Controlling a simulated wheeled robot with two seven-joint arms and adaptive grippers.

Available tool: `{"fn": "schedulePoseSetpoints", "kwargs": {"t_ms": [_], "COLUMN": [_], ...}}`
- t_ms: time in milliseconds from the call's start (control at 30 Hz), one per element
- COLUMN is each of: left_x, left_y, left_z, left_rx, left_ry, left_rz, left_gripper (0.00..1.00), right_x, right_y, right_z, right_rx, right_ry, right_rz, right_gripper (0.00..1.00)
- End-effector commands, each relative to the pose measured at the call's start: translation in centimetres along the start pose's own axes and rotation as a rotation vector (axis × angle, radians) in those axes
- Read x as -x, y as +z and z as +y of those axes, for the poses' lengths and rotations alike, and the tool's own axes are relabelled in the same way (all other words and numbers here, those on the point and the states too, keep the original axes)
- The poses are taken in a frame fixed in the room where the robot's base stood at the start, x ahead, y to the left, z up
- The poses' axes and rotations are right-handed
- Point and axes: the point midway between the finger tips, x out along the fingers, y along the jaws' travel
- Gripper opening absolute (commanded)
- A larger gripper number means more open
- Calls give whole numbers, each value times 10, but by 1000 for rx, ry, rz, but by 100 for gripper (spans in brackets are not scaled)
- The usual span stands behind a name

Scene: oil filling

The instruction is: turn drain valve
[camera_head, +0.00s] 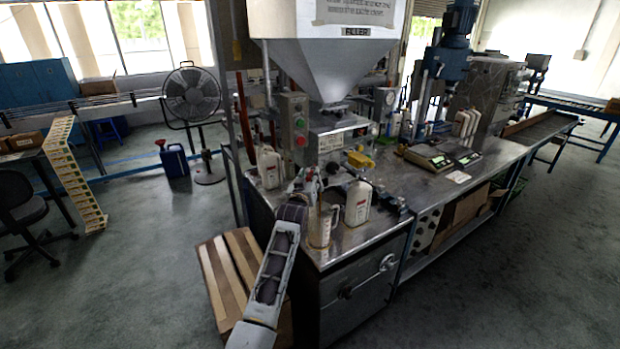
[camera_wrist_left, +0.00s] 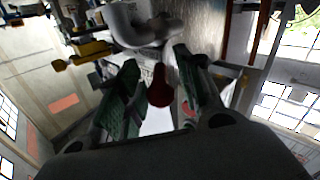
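A dark red rounded handle (camera_wrist_left: 160,88), which looks like the valve's, shows in the left wrist view, below a grey curved pipe (camera_wrist_left: 145,30). My left gripper (camera_wrist_left: 156,65) has its two green-padded fingers apart, one on each side of the handle. I see a gap beside the handle; contact is unclear. In the head view my left gripper (camera_head: 308,185) is small and reaches in under the filler hopper (camera_head: 325,65), above the front edge of the metal bench. The valve itself is hard to make out there. My right gripper is not in view.
A clear measuring jug (camera_head: 320,230) stands on the bench (camera_head: 345,250) just below my left gripper. A white bottle (camera_head: 358,203) stands to its right, another (camera_head: 268,167) to its left. Yellow fittings (camera_head: 360,160) sit behind. Scales (camera_head: 428,157) stand farther right.

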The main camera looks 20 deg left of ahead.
Motion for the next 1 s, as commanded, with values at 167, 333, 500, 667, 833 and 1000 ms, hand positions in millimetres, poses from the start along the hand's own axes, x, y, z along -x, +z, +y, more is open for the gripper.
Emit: {"fn": "schedulePoseSetpoints", "kwargs": {"t_ms": [167,333,500,667,833,1000], "left_x": [12,27,42,56,65,69], "left_y": [1,1,2,2,2,1], "left_z": [0,0,1,1,1,1], "left_rx": [0,0,1,1,1,1], "left_ry": [0,0,0,1,1,1], "left_rz": [-1,-1,-3,-2,-2,-2], "left_gripper": [36,36,36,36,36,36], "right_x": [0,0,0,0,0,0], "right_y": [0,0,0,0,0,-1], "right_z": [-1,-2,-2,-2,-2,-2], "right_rx": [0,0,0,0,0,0], "right_ry": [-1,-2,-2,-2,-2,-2], "right_rz": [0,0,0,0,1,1], "right_gripper": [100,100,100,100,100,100]}}
